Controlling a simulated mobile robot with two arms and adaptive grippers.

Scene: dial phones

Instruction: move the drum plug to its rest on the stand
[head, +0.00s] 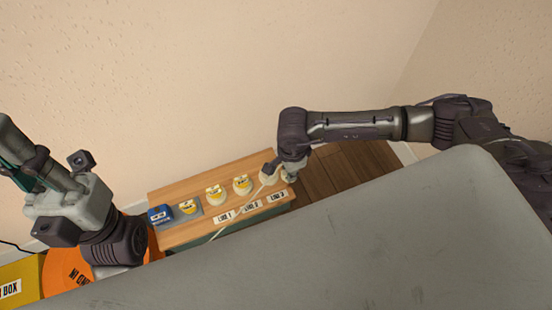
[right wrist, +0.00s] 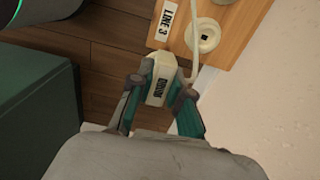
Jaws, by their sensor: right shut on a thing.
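My right gripper (head: 283,175) is at the right end of the wooden stand (head: 170,195). In the right wrist view my right gripper (right wrist: 162,92) is shut on the cream drum plug (right wrist: 159,80), marked DRUM. It holds the plug just off the stand's edge, near the LINE 3 label (right wrist: 165,26). A pale cord (right wrist: 194,65) passes beside the plug. A round cream seat with a dark square centre (right wrist: 204,37) is on the stand near the gripper. My left arm is at the left in the head view; its fingertips cannot be made out.
On the stand are a blue block (head: 160,214) and several yellow-labelled cream pieces, one of them here (head: 215,194). An orange drum (head: 66,272) and a yellow box (head: 18,280) are at lower left. A wall is behind; wooden floor (head: 345,170) lies right of the stand.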

